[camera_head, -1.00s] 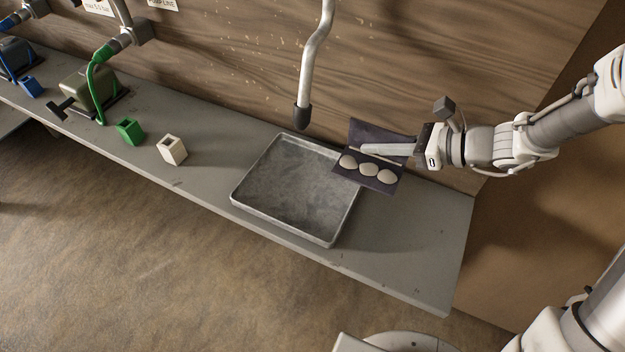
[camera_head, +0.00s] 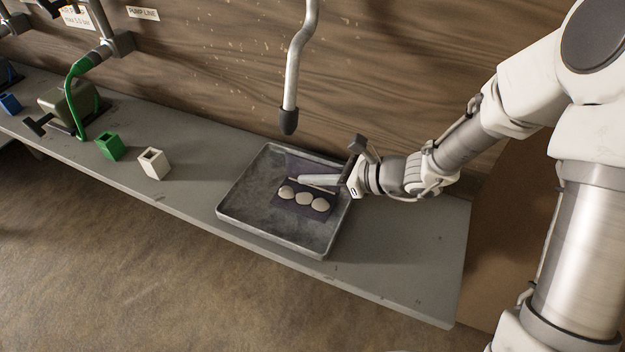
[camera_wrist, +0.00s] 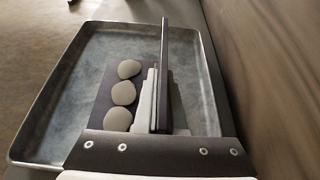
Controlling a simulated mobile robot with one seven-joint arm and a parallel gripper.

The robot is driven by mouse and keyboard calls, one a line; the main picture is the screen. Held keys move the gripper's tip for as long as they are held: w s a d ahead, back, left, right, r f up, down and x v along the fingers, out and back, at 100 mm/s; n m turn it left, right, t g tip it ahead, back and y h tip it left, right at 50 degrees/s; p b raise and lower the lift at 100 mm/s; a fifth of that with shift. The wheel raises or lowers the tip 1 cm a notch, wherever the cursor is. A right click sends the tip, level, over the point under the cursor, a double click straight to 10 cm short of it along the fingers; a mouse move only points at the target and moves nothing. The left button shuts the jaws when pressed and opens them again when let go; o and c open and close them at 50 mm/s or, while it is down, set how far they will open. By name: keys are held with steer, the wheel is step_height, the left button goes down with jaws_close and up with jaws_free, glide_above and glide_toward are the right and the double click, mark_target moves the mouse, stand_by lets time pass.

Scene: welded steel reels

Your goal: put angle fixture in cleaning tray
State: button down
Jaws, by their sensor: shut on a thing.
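The angle fixture (camera_head: 318,205) is a dark L-shaped plate with three pale round pads on its flat face. My gripper (camera_head: 322,181) is shut on its upright plate. The cleaning tray (camera_head: 252,238) is a shallow grey metal tray on the bench. The fixture shows over the right part of the tray floor; I cannot tell whether it touches the floor. In the wrist view the fixture (camera_wrist: 106,80) lies within the outline of the tray (camera_wrist: 62,75), its upright plate between my gripper's fingers (camera_wrist: 160,100). My fingers hide part of that plate.
A metal pipe with a dark tip (camera_head: 289,120) hangs behind the tray. A white hollow block (camera_head: 153,164) and a green one (camera_head: 109,147) stand on the bench (camera_head: 400,255) to the left. The bench right of the tray is clear. A wooden wall (camera_head: 220,70) rises behind.

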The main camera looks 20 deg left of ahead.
steer(key=shift+f, duration=0.2)
steer(key=shift+f, duration=0.1)
steer(key=shift+f, duration=0.1)
steer(key=c, duration=1)
jaws_free()
